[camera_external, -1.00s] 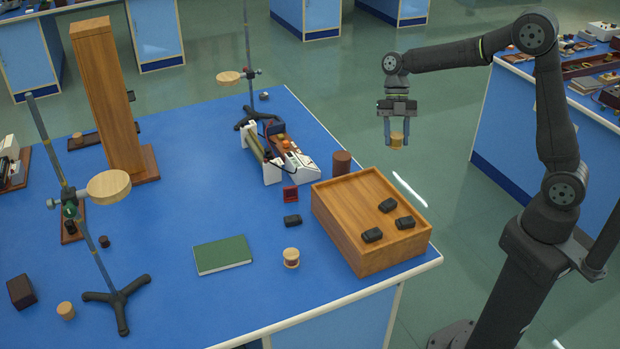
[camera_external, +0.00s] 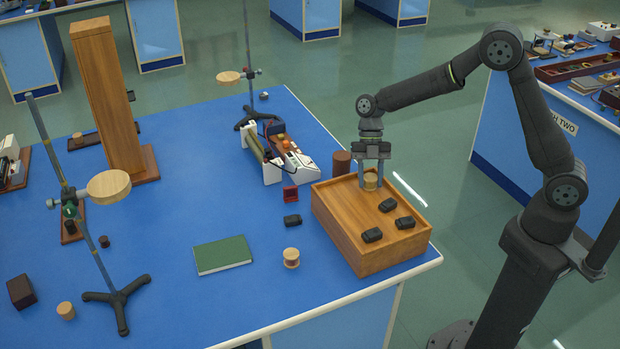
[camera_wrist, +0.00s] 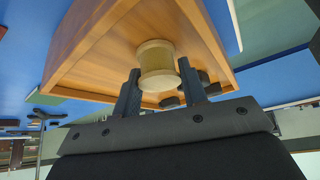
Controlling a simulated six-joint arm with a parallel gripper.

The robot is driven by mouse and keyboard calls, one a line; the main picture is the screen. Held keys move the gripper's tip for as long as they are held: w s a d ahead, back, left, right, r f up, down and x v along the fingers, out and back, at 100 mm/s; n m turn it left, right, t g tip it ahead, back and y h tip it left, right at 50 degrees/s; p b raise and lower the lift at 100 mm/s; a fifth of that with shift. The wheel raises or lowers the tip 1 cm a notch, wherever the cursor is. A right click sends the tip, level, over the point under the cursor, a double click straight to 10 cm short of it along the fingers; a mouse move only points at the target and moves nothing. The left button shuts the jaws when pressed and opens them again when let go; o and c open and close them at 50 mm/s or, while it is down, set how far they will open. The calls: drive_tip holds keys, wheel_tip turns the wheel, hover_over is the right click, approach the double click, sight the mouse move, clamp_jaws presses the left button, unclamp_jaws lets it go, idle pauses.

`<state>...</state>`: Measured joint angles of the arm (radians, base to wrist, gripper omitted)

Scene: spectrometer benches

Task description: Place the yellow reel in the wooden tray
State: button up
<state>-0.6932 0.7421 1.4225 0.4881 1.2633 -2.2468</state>
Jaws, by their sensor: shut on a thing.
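The yellow reel (camera_external: 370,182) is pale wood with a yellowish middle. My gripper (camera_external: 370,188) is shut on it, with one finger on each side. The reel is upright and at the far end of the wooden tray (camera_external: 345,231), over its inside. I cannot tell whether its bottom touches the tray floor. In the wrist view the reel (camera_wrist: 157,66) sits between my fingertips (camera_wrist: 158,88), with the tray's wooden wall (camera_wrist: 88,40) behind it.
Several black blocks (camera_external: 387,205) lie in the tray's right and near part. A brown cylinder (camera_external: 341,162) stands just behind the tray. Another reel (camera_external: 291,258) and a green book (camera_external: 222,255) are to its left. The tray's left part is clear.

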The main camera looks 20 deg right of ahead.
sight(371, 177)
drive_tip(key=o, duration=1)
drive_tip(key=shift+f, duration=0.1)
drive_tip(key=shift+c, duration=0.2)
drive_tip(key=v, duration=1.2)
drive_tip(key=x, duration=1.1)
drive_tip(key=shift+s+f, duration=0.15)
drive_tip(key=shift+s, duration=0.05)
drive_tip(key=shift+a, duration=0.15)
drive_tip(key=shift+r, duration=1.85)
